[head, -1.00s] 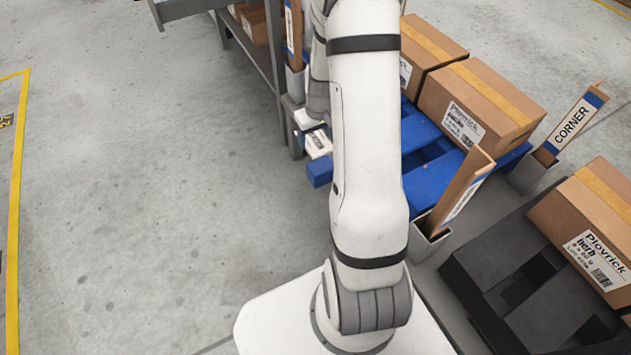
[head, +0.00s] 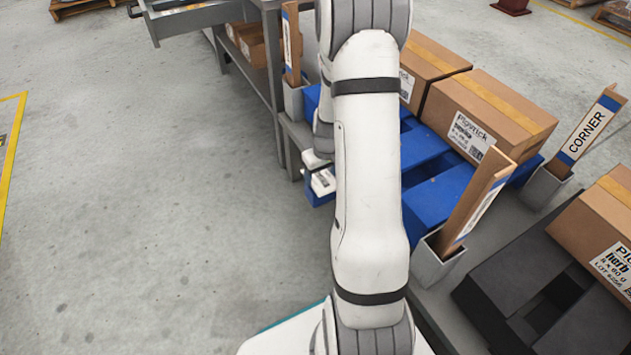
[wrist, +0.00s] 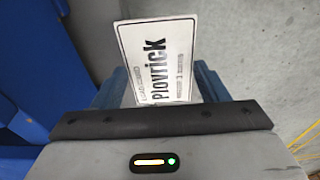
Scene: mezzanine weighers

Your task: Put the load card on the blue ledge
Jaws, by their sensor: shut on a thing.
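The load card (wrist: 158,60) is white with black "Plovrick" print. It is held in my gripper (wrist: 157,88), whose blue fingers show on both sides of it in the wrist view. In the head view the card (head: 323,182) hangs at the left end of the blue pallet (head: 420,148), in front of a blue block there. I cannot tell if it touches the blue surface. Blue structure (wrist: 40,70) also fills the left of the wrist view. My arm hides part of the pallet and most of the gripper in the head view.
Brown cartons (head: 485,112) stand on the blue pallet. Corner boards in grey holders stand near it, one at the front (head: 475,205) and one marked CORNER (head: 590,130). A grey shelf unit (head: 272,75) is at the upper left. A black pallet (head: 525,290) lies at lower right. Floor at left is clear.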

